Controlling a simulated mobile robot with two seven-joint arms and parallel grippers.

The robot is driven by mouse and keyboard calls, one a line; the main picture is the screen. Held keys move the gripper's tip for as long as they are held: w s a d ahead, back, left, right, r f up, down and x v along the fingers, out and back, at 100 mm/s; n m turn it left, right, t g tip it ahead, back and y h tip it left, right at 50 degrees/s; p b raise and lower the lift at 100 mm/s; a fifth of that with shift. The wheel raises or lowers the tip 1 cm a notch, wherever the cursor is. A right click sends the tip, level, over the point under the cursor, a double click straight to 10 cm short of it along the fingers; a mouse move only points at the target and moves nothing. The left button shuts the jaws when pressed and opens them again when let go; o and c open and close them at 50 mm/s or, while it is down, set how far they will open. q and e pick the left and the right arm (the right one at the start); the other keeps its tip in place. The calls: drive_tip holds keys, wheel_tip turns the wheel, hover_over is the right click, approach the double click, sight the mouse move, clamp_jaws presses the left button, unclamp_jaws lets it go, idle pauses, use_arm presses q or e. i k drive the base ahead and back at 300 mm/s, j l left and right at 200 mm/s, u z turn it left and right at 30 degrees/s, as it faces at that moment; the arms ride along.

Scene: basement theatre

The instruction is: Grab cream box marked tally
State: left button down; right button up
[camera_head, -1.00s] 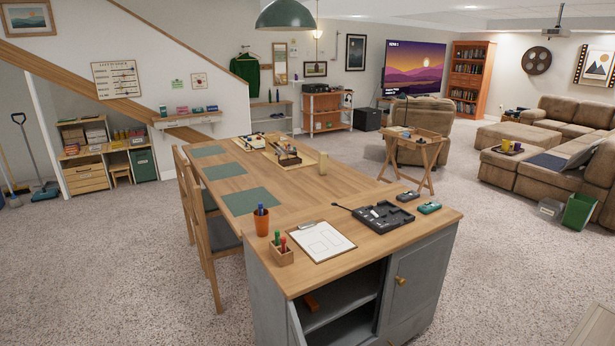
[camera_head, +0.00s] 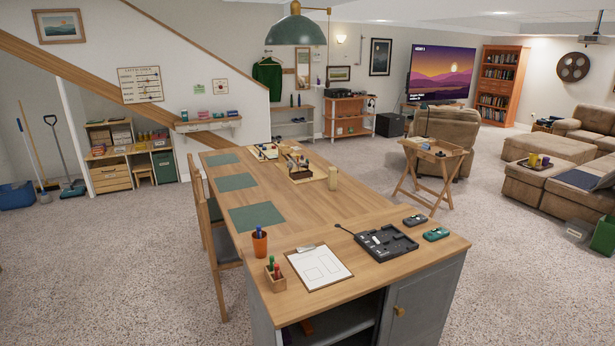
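No box with a readable "tally" marking shows in the head view. A small upright cream block (camera_head: 332,178) stands on the long wooden table (camera_head: 300,222), near the right edge beside a wooden caddy (camera_head: 298,169). It is too small to tell whether it is the box or bears a label. A pale box (camera_head: 578,231) with an unreadable label sits on the carpet at the far right, by the sofa. Several small boxes (camera_head: 202,115) stand on the wall shelf at left. Neither of my grippers is in view.
The table and its grey cabinet (camera_head: 428,305) fill the middle foreground. Two chairs (camera_head: 222,245) stand along its left side. A folding tray table (camera_head: 432,165) stands to the right. A low shelf unit (camera_head: 110,178) is at the back left.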

sight(332, 171)
drive_tip(key=i+l+u, duration=0.1)
drive_tip(key=l+u, duration=0.4)
drive_tip(key=l, duration=1.05)
drive_tip(key=i+l+u, duration=0.2)
drive_tip(key=l, duration=0.3)
drive_tip(key=l+u, duration=0.15)
drive_tip(key=l, duration=0.35)
drive_tip(key=i+l+u, duration=0.2)
drive_tip(key=l, duration=0.3)
drive_tip(key=l+u, duration=0.15)
drive_tip(key=l, duration=0.3)
drive_tip(key=k+l+u, duration=0.1)
drive_tip(key=l, duration=0.3)
drive_tip(key=k+l+u, duration=0.15)
drive_tip(key=l, duration=0.3)
drive_tip(key=k+l+u, duration=0.15)
drive_tip(key=l, duration=0.25)
drive_tip(key=k+l+u, duration=0.1)
drive_tip(key=l, duration=0.3)
drive_tip(key=k+l+u, duration=0.15)
drive_tip(key=l, duration=0.25)
drive_tip(key=l+u, duration=0.15)
drive_tip(key=l, duration=0.3)
drive_tip(key=k+l+u, duration=0.15)
drive_tip(key=l, duration=0.25)
